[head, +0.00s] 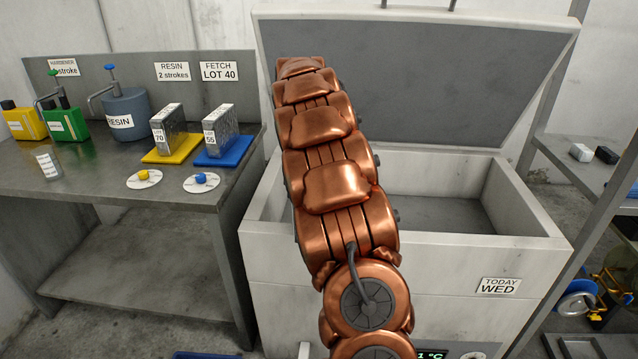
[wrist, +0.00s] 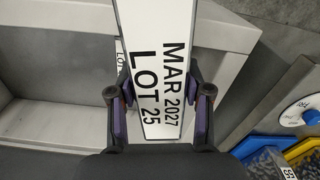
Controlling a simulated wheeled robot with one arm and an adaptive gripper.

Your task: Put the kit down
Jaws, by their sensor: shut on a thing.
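The kit (wrist: 165,70) is a flat white piece marked MAR 2027 LOT 25, seen in the wrist view. My gripper (wrist: 162,95) is shut on it, with one dark finger on each side. The kit hangs in front of the wrist camera; its far end runs out of the picture at the top. Beneath it, a pale chest wall shows at left and a grey surface at right. In the head view my copper arm hides the gripper and the kit.
In the head view a pale chest (head: 395,267) stands open, labelled TODAY WED, its lid raised. The bench at left holds a yellow tray (head: 186,158) and a blue tray (head: 242,147), with kits marked 70 and 55, and a resin pump (head: 127,122). A shelf rack stands right.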

